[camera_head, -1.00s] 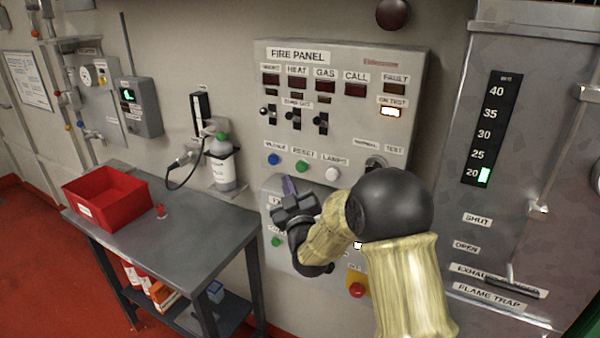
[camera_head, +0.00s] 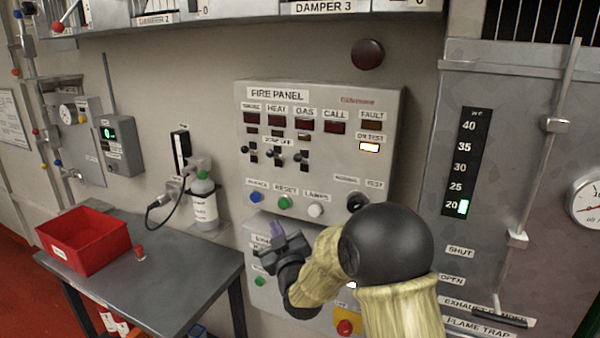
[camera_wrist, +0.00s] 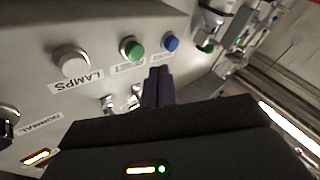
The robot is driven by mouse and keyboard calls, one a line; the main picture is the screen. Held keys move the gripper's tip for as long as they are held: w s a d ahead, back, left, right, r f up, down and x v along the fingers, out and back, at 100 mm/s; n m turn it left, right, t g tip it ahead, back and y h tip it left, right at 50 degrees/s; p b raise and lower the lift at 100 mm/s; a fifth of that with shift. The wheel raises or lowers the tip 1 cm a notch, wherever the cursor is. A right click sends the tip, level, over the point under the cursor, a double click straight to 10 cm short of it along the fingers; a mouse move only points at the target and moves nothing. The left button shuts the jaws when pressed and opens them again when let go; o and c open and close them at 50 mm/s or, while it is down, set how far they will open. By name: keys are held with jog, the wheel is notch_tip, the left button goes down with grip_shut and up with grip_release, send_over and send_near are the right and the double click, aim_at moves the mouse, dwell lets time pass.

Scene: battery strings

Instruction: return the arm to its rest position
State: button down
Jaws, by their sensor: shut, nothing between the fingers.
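My gripper (camera_head: 277,232) is in front of the lower part of the fire panel (camera_head: 380,100), just below the row of blue, green and white buttons. My arm reaches in from the lower right, bent at a dark round joint. In the wrist view my gripper's dark fingers (camera_wrist: 158,88) are together with nothing between them, and the green button (camera_wrist: 131,48) and white lamps button (camera_wrist: 72,61) are beyond them. The fingers appear apart from the buttons, though the exact gap cannot be told. My arm hides part of the lower panel.
A grey table (camera_head: 190,285) with a red bin (camera_head: 85,240) stands at the left. A bottle (camera_head: 204,203) hangs on the wall above it. A red button on a yellow plate (camera_head: 345,327) is below my forearm. A metal cabinet (camera_head: 500,130) with a gauge is at the right.

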jog(key=s+d+f+m+g+h, duration=0.2)
jog(key=s+d+f+g, duration=0.25)
jog(key=d, duration=0.25)
jog(key=s+d+f+m+g+h, duration=0.25)
jog(key=s+d+g, duration=0.2)
jog(key=d, duration=0.25)
jog(key=s+d+f+m+g+h, duration=0.1)
jog(key=s+d+f+m+g, duration=0.1)
jog(key=s, duration=0.8)
jog(key=s+d+f+m+g+h+p, duration=0.1)
jog(key=s+d+g, duration=0.4)
jog(key=s, duration=0.5)
notch_tip(320, 180, down, 2)
jog(key=shift+s+d+m, duration=0.2)
jog(key=shift+d+m, duration=0.65)
jog(key=shift+d, duration=0.25)
jog(key=c, duration=2.1)
grip_release()
